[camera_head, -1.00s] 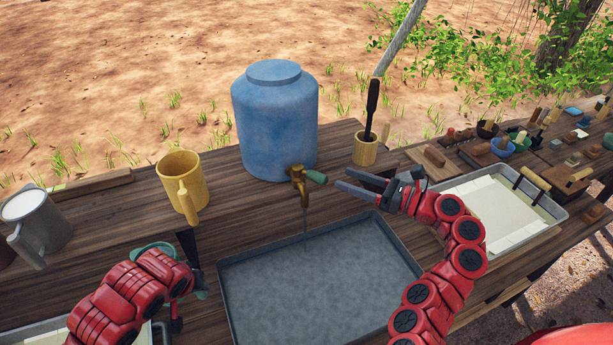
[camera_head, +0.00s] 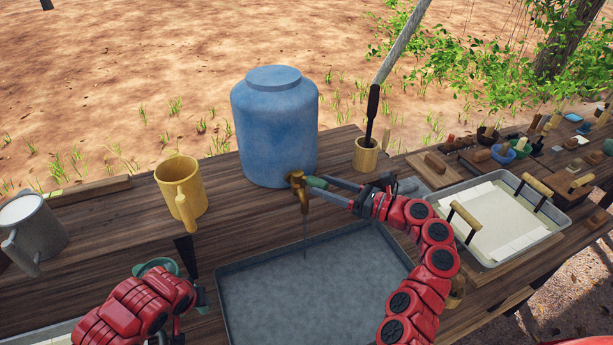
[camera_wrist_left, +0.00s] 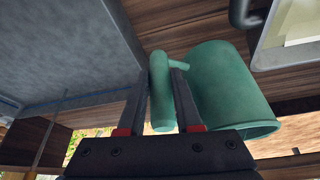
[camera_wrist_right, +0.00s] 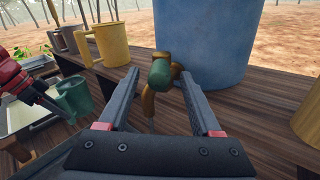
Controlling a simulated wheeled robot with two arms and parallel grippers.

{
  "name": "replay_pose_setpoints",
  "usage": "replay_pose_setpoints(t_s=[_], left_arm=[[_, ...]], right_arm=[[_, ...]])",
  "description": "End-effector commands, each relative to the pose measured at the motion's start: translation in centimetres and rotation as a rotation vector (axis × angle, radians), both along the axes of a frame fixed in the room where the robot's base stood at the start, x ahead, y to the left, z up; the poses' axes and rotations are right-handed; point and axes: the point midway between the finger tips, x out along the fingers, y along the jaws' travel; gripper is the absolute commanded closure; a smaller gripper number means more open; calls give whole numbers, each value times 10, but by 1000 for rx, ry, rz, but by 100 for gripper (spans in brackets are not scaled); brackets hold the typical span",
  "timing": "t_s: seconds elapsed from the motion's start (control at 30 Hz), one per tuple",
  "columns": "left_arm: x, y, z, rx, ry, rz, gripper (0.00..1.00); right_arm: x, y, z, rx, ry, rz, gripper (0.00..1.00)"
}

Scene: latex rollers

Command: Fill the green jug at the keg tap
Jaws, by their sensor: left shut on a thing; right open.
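The blue keg (camera_head: 272,130) stands on the table with a brass tap (camera_head: 299,182) on its front. The tap's green handle (camera_wrist_right: 160,73) lies between the spread fingers of my right gripper (camera_wrist_right: 160,76), which is open near the tap in the head view. The green jug (camera_wrist_left: 228,95) is held by its handle (camera_wrist_left: 161,95) in my left gripper (camera_wrist_left: 161,75), shut on it. In the head view the jug (camera_head: 158,266) is mostly hidden behind my left arm, left of the tray. A thin grey stream (camera_head: 305,235) hangs under the tap.
A grey metal tray (camera_head: 262,254) lies below the tap. A yellow mug (camera_head: 182,190) and a grey mug (camera_head: 36,226) stand at left. A wooden cup (camera_head: 366,155) with a dark-handled tool stands right of the keg. A tray of white sheets (camera_head: 555,222) is farther right.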

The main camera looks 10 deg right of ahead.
Motion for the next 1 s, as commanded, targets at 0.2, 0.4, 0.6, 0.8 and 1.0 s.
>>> replay_pose_setpoints(t_s=[0.2,0.4,0.6,0.8,1.0], left_arm=[[1,0,11,0,-4,-1,100],[1,0,15,0,-4,-1,100],[1,0,15,0,-4,-1,100],[1,0,15,0,-4,-1,100],[1,0,15,0,-4,-1,100]], right_arm=[[21,27,3,-3,-2,5,35],[34,40,3,-1,-3,2,35],[38,45,1,-1,-3,0,35],[38,45,1,-1,-3,0,35],[38,45,1,-1,-2,0,63]])
